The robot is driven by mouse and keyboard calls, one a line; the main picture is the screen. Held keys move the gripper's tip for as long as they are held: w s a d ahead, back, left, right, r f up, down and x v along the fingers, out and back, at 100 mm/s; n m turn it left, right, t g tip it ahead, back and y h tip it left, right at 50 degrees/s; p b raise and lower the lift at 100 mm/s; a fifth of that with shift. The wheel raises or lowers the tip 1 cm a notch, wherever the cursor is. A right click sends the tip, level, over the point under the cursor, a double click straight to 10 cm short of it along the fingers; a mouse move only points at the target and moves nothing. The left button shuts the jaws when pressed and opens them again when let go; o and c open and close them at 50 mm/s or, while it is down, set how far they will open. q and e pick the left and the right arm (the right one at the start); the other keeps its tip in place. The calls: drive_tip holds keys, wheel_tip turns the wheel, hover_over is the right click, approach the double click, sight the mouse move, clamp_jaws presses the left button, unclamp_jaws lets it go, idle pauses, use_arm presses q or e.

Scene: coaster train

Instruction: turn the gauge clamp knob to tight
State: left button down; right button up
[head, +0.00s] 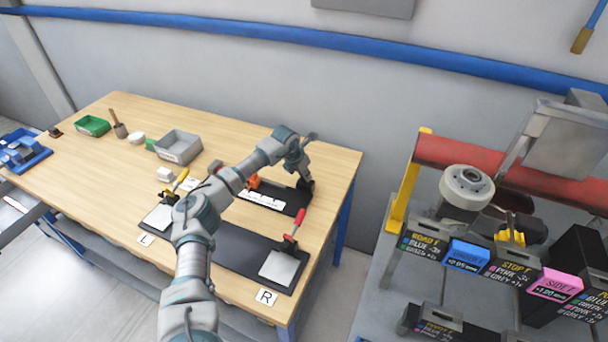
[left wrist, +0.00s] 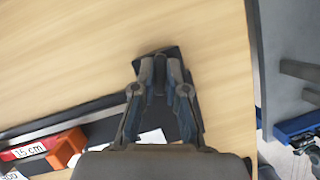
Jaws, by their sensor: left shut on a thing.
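My left gripper (head: 304,183) is at the right end of a dark gauge board (head: 285,196) near the table's right edge. In the left wrist view the left gripper (left wrist: 160,82) points at a dark block, its fingers closed on either side of a small dark knob (left wrist: 159,74). The knob's tight or loose marking cannot be read. An orange block (left wrist: 65,148) and a red label reading "15 cm" (left wrist: 25,151) sit along the gauge to the left. The gripper hides the knob in the head view. My right gripper is not in view.
A red-handled clamp (head: 296,226) and a yellow-handled clamp (head: 180,181) stand on the wooden table (head: 100,165), by cards R (head: 266,297) and L (head: 145,240). Grey (head: 180,146) and green (head: 93,125) bins are farther back. A rack with labelled boxes (head: 466,255) stands right, across a gap.

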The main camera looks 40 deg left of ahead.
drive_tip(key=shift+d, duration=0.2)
use_arm(q)
drive_tip(key=shift+m+p, duration=0.3)
drive_tip(key=shift+m, duration=0.2)
drive_tip(key=shift+a+m+h+p, duration=0.2)
drive_tip(key=shift+m+h+p, duration=0.25)
drive_tip(key=shift+m, duration=0.65)
drive_tip(key=shift+m+g+h, duration=0.3)
drive_tip(key=shift+m+h, duration=0.05)
drive_tip(key=shift+m, duration=0.45)
drive_tip(key=shift+m+h, duration=0.3)
drive_tip(key=shift+m, duration=0.6)
drive_tip(key=shift+m+g, duration=0.3)
drive_tip(key=shift+m, duration=0.2)
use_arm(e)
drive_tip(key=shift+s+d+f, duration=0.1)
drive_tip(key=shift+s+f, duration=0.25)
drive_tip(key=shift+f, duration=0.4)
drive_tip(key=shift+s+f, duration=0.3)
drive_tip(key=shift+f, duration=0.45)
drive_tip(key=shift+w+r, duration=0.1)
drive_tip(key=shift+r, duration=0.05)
